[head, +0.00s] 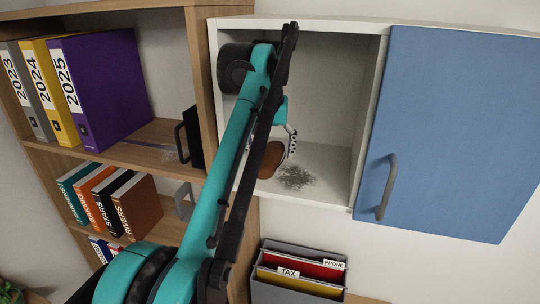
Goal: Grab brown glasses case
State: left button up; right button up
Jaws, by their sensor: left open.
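The brown glasses case (270,164) is on the floor of the open white wall cabinet, near its left side. It is partly hidden behind my left arm. My left gripper (283,140) is inside the cabinet, just above the case. It is open, with one finger showing and the other mostly hidden by the arm. I cannot tell whether a finger touches the case. My right gripper is not in view.
A wooden shelf (165,133) with binders and books stands left. A file holder (300,290) is below. The cabinet's right part is empty.

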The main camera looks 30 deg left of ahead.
pick_arm(q)
jog(key=shift+w+f, duration=0.1)
jog(key=shift+f, duration=0.5)
jog(key=shift+s+d+r, duration=0.1)
jog(key=shift+s+r, duration=0.05)
jog(key=shift+s, duration=0.2)
jog(key=shift+w, duration=0.25)
jog(key=c, duration=1.3)
jog(key=shift+c, duration=0.2)
jog(key=shift+s, duration=0.15)
